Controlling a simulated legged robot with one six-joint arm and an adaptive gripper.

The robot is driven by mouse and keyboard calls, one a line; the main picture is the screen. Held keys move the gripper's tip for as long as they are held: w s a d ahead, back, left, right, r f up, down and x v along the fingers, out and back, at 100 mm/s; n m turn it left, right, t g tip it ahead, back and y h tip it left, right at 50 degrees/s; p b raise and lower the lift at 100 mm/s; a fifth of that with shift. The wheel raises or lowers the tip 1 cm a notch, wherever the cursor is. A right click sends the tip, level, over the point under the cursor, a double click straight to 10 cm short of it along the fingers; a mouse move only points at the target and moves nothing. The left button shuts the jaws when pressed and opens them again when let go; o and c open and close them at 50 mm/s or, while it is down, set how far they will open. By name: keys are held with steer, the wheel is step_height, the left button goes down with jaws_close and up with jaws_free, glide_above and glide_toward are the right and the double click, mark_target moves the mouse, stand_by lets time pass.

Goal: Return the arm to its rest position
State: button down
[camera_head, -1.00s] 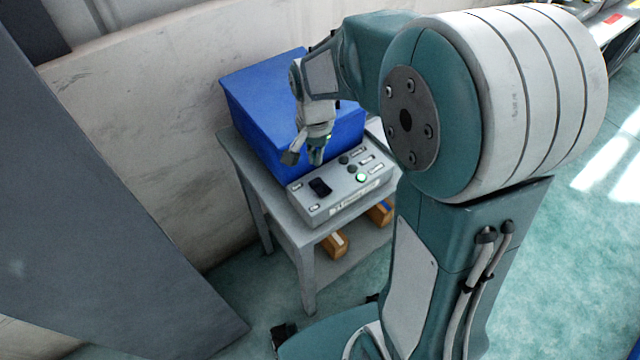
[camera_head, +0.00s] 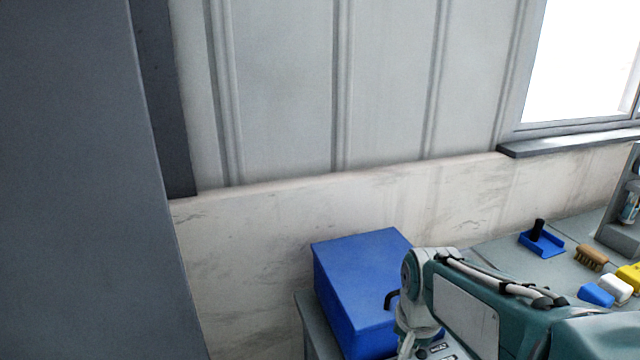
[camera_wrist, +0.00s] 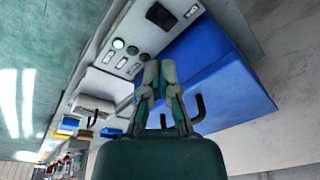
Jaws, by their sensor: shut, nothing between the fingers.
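My arm reaches in from the lower right of the head view, its wrist (camera_head: 418,285) beside a blue box (camera_head: 355,285). The fingers are below the frame edge there. In the wrist view my gripper (camera_wrist: 159,72) is shut and empty, its two fingertips together. Behind the fingertips is a grey control panel (camera_wrist: 113,62) with a lit green button (camera_wrist: 118,44) and a black switch (camera_wrist: 160,15). The blue box also shows in the wrist view (camera_wrist: 225,80), to the right of the fingers. I cannot tell the exact gap between fingertips and panel.
A dark grey panel (camera_head: 70,180) fills the left side. A pale wall (camera_head: 290,220) stands behind the box.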

steer(key=s+r+n+t, duration=0.3)
steer(key=s+r+n, duration=0.2)
steer(key=s, duration=0.6)
steer(key=shift+s+d+r+n+t, duration=0.25)
steer(key=shift+s+r+n+t, duration=0.05)
steer(key=shift+s+r, duration=0.05)
